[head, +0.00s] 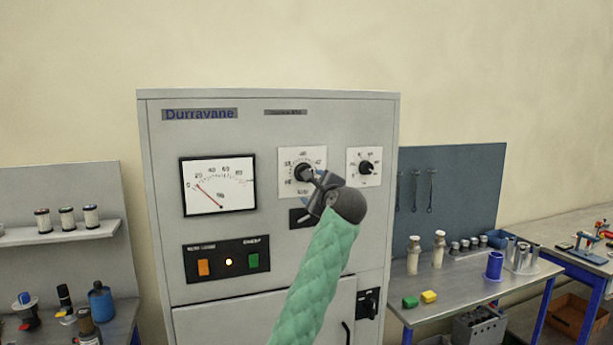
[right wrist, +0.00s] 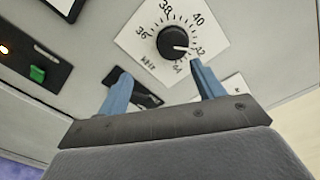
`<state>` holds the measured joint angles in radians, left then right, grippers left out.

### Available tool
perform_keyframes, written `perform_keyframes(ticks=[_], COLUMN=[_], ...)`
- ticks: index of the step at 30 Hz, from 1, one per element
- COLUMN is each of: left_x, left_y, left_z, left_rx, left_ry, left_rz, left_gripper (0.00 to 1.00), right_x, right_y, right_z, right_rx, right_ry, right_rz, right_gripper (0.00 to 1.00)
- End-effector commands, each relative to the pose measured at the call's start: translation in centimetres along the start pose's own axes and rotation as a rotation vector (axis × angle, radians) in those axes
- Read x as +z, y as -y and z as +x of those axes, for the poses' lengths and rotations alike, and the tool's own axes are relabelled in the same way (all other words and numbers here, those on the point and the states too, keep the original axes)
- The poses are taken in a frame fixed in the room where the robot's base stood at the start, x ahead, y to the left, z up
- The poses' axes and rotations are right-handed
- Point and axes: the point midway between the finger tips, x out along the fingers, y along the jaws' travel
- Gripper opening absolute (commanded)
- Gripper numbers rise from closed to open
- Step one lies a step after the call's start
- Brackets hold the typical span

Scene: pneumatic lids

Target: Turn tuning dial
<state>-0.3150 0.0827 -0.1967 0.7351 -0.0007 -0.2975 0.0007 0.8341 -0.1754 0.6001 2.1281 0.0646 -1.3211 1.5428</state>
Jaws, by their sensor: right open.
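The grey cabinet (head: 330,240) marked Durravane carries a black tuning dial (head: 300,171) on a white square scale plate (head: 288,155). In the right wrist view the dial (right wrist: 172,42) shows numbers from 36 to 44, and its white pointer mark lies near 42. My right gripper (head: 317,179) is just in front of the dial and partly covers it and its plate in the head view. Its two blue fingers (right wrist: 160,72) are apart and empty, with the dial beyond their tips, not visibly between them. My left gripper is not in view.
A smaller dial (head: 366,168) sits to the right. A needle gauge (head: 219,185) reads near 20 at the left, above a black panel with an orange switch (head: 204,267), a lit lamp and a green switch (head: 253,261). Benches with bottles and parts flank the cabinet.

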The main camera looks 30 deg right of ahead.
Motion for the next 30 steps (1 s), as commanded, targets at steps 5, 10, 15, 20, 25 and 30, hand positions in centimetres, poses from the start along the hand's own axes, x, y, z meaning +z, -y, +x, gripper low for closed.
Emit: perform_keyframes(ticks=[5,10,15,20,25,30], left_x=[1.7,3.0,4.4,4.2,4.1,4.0], left_y=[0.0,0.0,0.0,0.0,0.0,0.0], left_z=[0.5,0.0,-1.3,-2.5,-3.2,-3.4], left_rx=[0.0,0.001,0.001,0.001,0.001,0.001], left_ry=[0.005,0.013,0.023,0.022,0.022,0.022], left_rz=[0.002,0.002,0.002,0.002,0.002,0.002], left_gripper=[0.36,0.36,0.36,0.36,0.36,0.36], right_x=[0.4,0.6,0.8,0.7,0.7,0.6], right_y=[1.9,2.3,2.5,2.5,2.4,2.2], right_z=[0.2,1.3,3.6,5.8,7.4,8.0], right_rx=[-0.027,-0.027,-0.026,-0.027,-0.028,-0.028], right_ry=[0.012,0.014,0.013,0.013,0.014,0.014], right_rz=[0.073,0.08,0.079,0.078,0.078,0.078], right_gripper=[0.67,0.67,0.67,0.67,0.67,0.67])
